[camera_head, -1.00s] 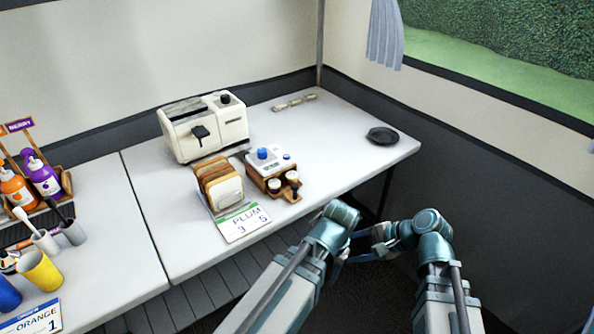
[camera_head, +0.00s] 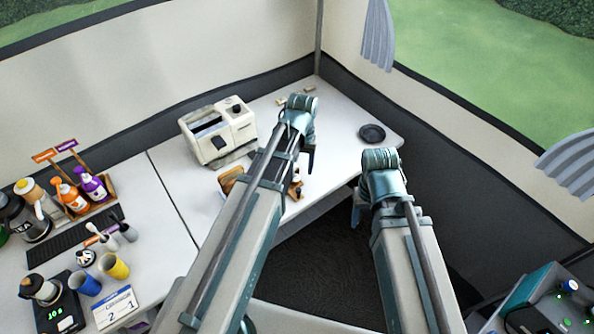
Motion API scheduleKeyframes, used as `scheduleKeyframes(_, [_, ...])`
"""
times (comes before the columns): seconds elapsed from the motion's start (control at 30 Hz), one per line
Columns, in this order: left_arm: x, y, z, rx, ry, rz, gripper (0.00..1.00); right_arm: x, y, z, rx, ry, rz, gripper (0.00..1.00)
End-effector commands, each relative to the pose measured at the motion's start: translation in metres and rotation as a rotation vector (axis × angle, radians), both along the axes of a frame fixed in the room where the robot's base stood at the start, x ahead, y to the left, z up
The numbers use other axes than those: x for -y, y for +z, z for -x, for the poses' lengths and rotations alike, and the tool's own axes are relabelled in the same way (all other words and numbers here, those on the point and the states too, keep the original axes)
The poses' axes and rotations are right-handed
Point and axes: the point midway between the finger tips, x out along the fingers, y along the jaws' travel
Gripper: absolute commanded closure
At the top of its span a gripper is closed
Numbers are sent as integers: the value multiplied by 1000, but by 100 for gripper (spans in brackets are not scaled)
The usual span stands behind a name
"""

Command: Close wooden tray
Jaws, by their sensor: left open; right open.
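The wooden tray (camera_head: 297,190) is on the white table, mostly hidden behind my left arm. Only a small brown part with a dark item on it shows, so I cannot tell how far out it is. My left gripper (camera_head: 310,160) is over the table just above and right of the tray, pointing down, and is mostly hidden by its own wrist. My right gripper (camera_head: 357,208) is open, off the table's front edge to the right of the tray, with its fingers only partly visible. I see nothing held in either gripper.
A white toaster (camera_head: 218,130) stands behind my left arm, with bread slices (camera_head: 230,180) in front of it. A black plate (camera_head: 372,133) lies at the table's right end. Bottles (camera_head: 92,185) and cups (camera_head: 115,266) crowd the left table. Dark floor is free between my arms.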

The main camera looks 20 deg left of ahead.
Motion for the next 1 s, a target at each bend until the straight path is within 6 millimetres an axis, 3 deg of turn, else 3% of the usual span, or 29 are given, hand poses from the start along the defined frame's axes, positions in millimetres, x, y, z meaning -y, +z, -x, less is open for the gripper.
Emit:
scheduleKeyframes(0.03, [-3,14,-3,1,10,2,43,1,14,1,1,22,18,44])
scheduleKeyframes(0.1, [-6,18,-5,2,18,4,43,4,18,2,0,44,35,44])
scheduleKeyframes(0.47, [-7,14,-6,4,23,6,43,6,15,2,0,61,51,44])
scheduleKeyframes(0.67, [-7,0,-6,4,23,6,43,6,1,2,0,60,50,44])
scheduleKeyframes(1.0, [-7,-45,-6,4,23,5,43,6,-44,2,0,59,50,44])
